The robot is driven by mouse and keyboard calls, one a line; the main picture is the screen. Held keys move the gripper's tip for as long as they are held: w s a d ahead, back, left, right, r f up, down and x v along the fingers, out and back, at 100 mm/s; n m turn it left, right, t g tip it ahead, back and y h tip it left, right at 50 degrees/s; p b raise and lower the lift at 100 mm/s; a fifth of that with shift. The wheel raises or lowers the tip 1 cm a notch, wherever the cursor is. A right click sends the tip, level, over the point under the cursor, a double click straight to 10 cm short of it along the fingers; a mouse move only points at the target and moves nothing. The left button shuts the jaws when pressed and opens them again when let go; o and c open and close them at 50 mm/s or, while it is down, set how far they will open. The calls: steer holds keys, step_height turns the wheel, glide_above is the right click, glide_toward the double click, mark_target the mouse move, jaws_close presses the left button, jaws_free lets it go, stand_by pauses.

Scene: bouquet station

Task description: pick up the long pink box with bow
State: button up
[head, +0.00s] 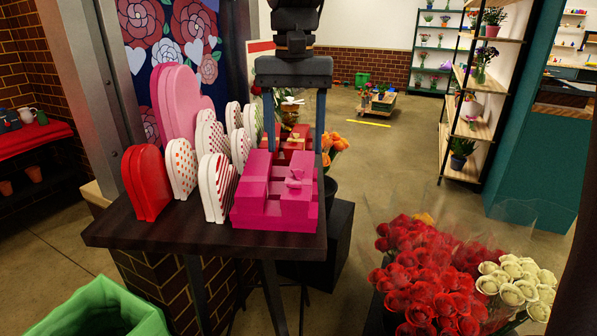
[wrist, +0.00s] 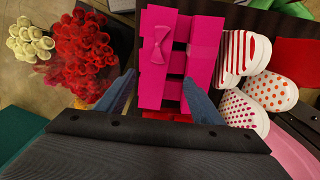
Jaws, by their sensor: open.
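The long pink box with bow (head: 296,196) lies at the right front of the dark display table, with its bow on top. In the wrist view the same box (wrist: 152,72) runs up the picture. Another pink box (wrist: 205,48) lies beside it on the right, with pink pieces bridging between them. My gripper (head: 294,150) is open and points down near the far end of the pink boxes. In the wrist view my gripper (wrist: 159,82) has one finger left of the bow box and one to the right, with a gap; neither clearly touches it. Finger height is hard to tell.
Red boxes (head: 288,155) sit just behind the pink ones, near my fingers. White patterned heart boxes (head: 214,170), a red heart box (head: 147,182) and pink heart boxes (head: 178,105) stand to the left. Red roses (head: 425,270) stand right of the table. The floor beyond is mostly free.

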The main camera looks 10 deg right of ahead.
mark_target(300, 171)
steer(key=f, duration=0.2)
steer(key=f+p, duration=0.1)
steer(key=f, duration=0.2)
steer(key=s+d+f, duration=0.1)
steer(key=f, duration=0.1)
steer(key=shift+f, duration=0.25)
steer(key=c, duration=1.2)
